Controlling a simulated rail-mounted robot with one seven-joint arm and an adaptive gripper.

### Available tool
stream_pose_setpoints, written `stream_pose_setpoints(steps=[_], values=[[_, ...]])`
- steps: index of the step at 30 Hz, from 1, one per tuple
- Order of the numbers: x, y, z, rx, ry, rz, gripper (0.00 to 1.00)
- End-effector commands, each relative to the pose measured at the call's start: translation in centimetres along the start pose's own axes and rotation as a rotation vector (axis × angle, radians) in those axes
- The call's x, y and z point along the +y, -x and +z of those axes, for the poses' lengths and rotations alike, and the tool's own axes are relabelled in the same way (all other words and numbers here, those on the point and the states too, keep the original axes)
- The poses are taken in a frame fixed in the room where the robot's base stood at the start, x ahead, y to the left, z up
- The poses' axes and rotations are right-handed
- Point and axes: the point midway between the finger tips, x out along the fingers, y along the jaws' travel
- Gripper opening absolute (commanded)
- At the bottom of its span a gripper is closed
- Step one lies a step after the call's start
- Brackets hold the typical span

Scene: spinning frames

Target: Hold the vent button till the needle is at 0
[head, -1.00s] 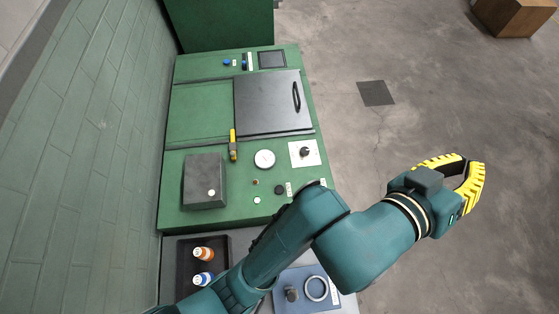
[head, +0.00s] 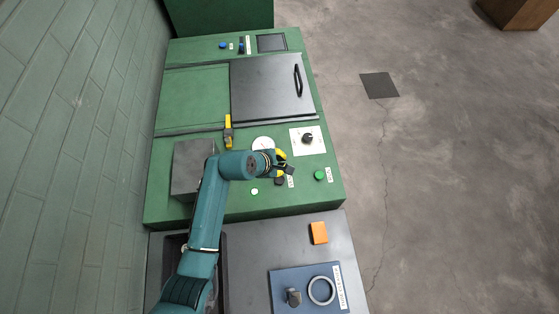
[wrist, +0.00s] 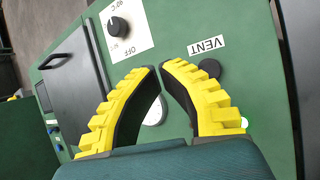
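The vent button (wrist: 209,69) is a round black knob beside the white VENT label (wrist: 207,45) on the green panel. In the head view the dark button (head: 279,181) is just below my gripper (head: 281,160). The white round gauge (head: 263,143) is partly covered by my arm. It also shows in the wrist view (wrist: 153,111), partly behind the fingers, and its needle cannot be read. My gripper (wrist: 160,67) has yellow ribbed fingers with a narrow gap between the tips and nothing held. The button lies right of the right fingertip in the wrist view, apart from it.
A knob on a white plate (head: 308,140) and a green button (head: 319,175) are near the panel's right side. A grey box (head: 188,165) stands left of my arm. An orange block (head: 319,233) sits on the front counter.

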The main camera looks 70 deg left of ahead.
Motion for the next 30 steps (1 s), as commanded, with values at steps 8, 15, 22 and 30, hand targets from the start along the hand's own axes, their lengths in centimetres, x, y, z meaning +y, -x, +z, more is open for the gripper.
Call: stream_pose_setpoints(steps=[8,15,22,30], values=[[0.0,0.0,-0.1,0.0,0.008,-0.001,0.0],[-0.5,-0.9,-0.5,0.0,0.006,-0.001,0.0],[-1.7,-3.1,-1.7,0.0,0.005,0.0,0.0],[-3.0,-5.6,-3.1,0.0,0.005,0.001,0.0]])
